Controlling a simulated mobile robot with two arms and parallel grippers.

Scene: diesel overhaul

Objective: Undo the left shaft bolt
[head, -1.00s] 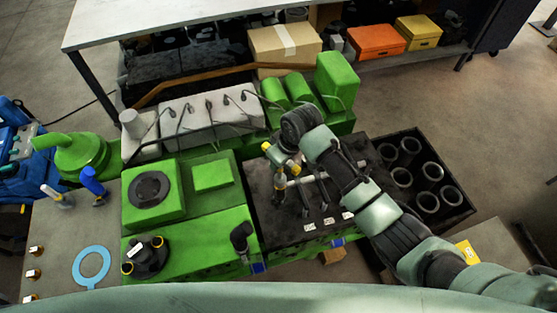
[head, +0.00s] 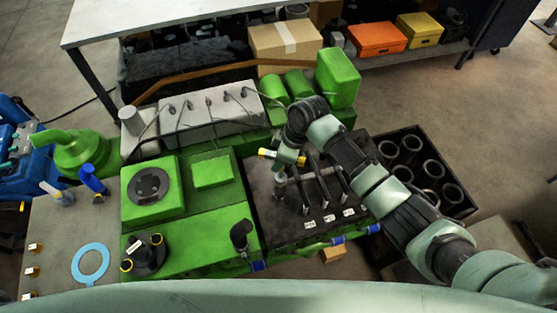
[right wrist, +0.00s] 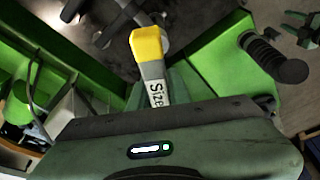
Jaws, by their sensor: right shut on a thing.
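My right gripper (head: 287,158) is shut on a yellow-ended tool (head: 267,153) above the left part of the dark engine top (head: 265,215). In the right wrist view the tool (right wrist: 147,45) has a yellow end and a pale band with partly hidden lettering starting "Siz". A short grey upright part (head: 280,186) stands just below the gripper; I cannot tell whether the tool touches it. The left shaft bolt cannot be made out; the gripper and tool may cover it. My left gripper is not in view.
Dark levers (head: 325,190) with white tags stand right of the tool. The green engine housing (head: 205,220) spreads to the left. A black crate (head: 460,203) of dark cylinders stands right, behind my arm. A workbench (head: 170,14) with boxes is at the back.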

